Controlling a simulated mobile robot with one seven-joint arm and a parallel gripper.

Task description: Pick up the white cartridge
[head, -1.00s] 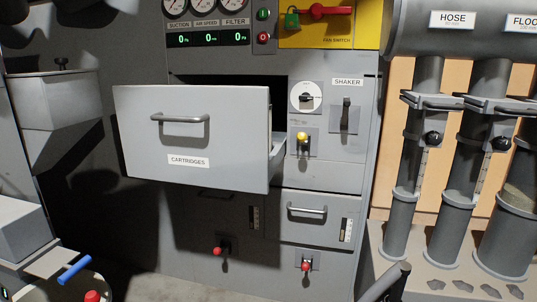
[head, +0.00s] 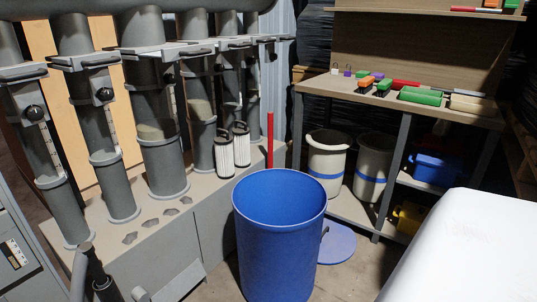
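Two white pleated cartridges with black end caps stand upright side by side on the grey ledge at the foot of the pipes. The left cartridge (head: 224,155) is slightly nearer. The right cartridge (head: 241,146) is close beside it; I cannot tell if they touch. The blue barrel's rim is just in front of them to the right. My gripper is not in view.
A large open blue barrel (head: 279,240) stands in front of the ledge (head: 205,232). A blue lid (head: 338,243) lies on the floor behind it. A large white surface (head: 465,250) fills the lower right.

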